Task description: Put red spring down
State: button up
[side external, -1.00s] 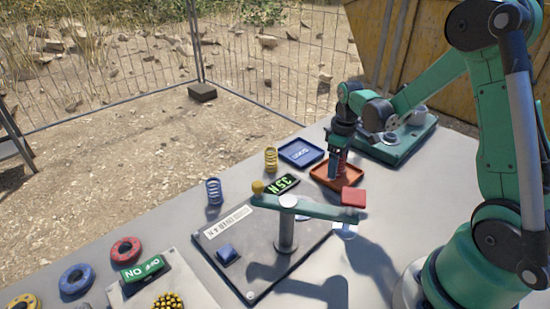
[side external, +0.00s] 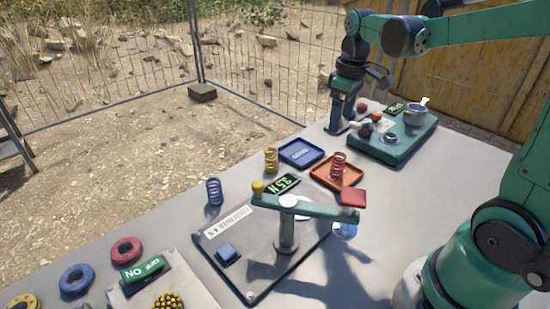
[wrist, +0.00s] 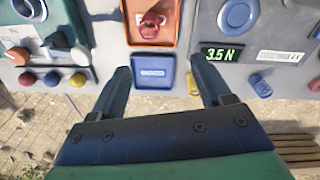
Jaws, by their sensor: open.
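The red spring (side external: 338,163) stands upright in the orange-red tray (side external: 318,175), with nothing holding it. In the wrist view the spring (wrist: 150,24) shows at the top, inside the same tray (wrist: 137,38). My gripper (side external: 341,127) is empty, beyond the trays and near the table's far edge, clear of the spring. In the wrist view my gripper's two fingers (wrist: 162,80) are spread wide, with the blue tray (wrist: 153,84) showing between them.
A yellow spring (side external: 271,159) and a blue spring (side external: 214,191) stand left of the trays. The beam balance (side external: 310,208) with its red pad (side external: 353,197) is in front. A green-lit display (side external: 283,184) lies beside it. A teal control panel (side external: 392,153) is at the right.

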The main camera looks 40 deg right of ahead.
jog(key=s+a+m+t, duration=0.1)
jog(key=s+a+t, duration=0.1)
jog(key=a, duration=0.4)
jog(key=s+a+m+t, duration=0.1)
jog(key=s+a+t, duration=0.1)
jog(key=a+t, duration=0.2)
jog(key=shift+s+a+f, duration=0.15)
jog(key=shift+a+f, duration=0.2)
jog(key=shift+a, duration=0.9)
